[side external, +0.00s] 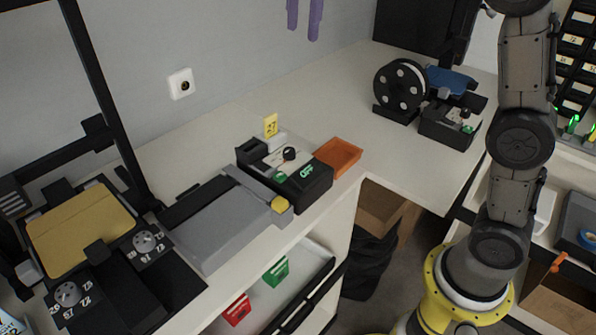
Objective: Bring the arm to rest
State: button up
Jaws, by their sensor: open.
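My arm rises from its yellow base at the lower right and leaves the picture at the top. Of my gripper (303,34), only two purple fingers show, hanging down at the top edge in front of the grey wall. They are apart, with nothing between them. The rest of the gripper is cut off by the frame. The fingers appear above the white bench and touch nothing that I can see.
On the white bench (225,120) stand a black device with green parts (312,188), an orange tray (338,157), a grey flat box (215,225) and a black spool (401,86). A black frame with a gold plate (80,228) stands at left.

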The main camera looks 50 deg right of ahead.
jog(key=s+d+f+m+t, duration=0.15)
jog(key=s+m, duration=0.35)
jog(key=s, duration=1.1)
jog(key=s+f+m+t, duration=0.1)
jog(key=s+f+m, duration=0.3)
jog(key=f+m, duration=0.2)
jog(key=s+a+f+m+t+y, duration=0.1)
jog(key=s+f+m, duration=0.4)
jog(key=f, duration=0.4)
jog(key=shift+s+f+m, duration=0.2)
jog(key=shift+s+m, duration=0.1)
jog(key=shift+m, duration=0.3)
